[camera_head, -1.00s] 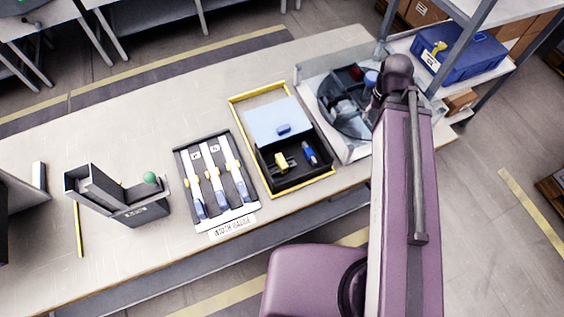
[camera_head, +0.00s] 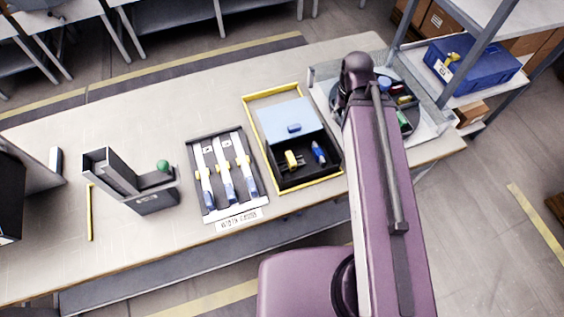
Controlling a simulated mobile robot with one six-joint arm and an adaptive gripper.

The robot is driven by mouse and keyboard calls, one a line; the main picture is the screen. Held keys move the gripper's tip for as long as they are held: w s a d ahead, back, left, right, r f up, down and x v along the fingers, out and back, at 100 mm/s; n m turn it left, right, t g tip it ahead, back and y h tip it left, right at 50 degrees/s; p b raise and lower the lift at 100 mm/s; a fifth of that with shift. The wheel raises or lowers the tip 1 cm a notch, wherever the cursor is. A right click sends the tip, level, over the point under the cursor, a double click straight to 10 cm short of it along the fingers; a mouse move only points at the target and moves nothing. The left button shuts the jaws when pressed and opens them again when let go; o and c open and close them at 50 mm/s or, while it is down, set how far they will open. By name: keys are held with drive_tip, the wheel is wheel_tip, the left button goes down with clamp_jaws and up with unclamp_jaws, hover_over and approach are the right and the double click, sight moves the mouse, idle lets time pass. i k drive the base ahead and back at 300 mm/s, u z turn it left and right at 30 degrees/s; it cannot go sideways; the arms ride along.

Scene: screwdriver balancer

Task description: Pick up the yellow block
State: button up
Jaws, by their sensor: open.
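A small yellow piece (camera_head: 291,160) lies in the open black compartment of the yellow-rimmed box, beside a blue piece (camera_head: 319,153). A round dark tray (camera_head: 412,118) holds small coloured pieces, with a yellowish one (camera_head: 403,99) near a red one. They are too small to tell whether either yellow piece is a block. My purple arm reaches up the right side of the picture and covers the left part of the round tray. My gripper is hidden behind the arm, so I see no fingertips.
A rack with several blue-and-yellow tools (camera_head: 225,172) lies left of the yellow-rimmed box (camera_head: 250,104). A grey stand with a green ball (camera_head: 162,166) is further left. A blue case (camera_head: 477,67) sits on the right shelf. The table's back middle is clear.

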sight(291, 161)
drive_tip(key=u, duration=0.2)
drive_tip(key=k, duration=1.6)
drive_tip(key=z, duration=0.55)
drive_tip(key=i, duration=1)
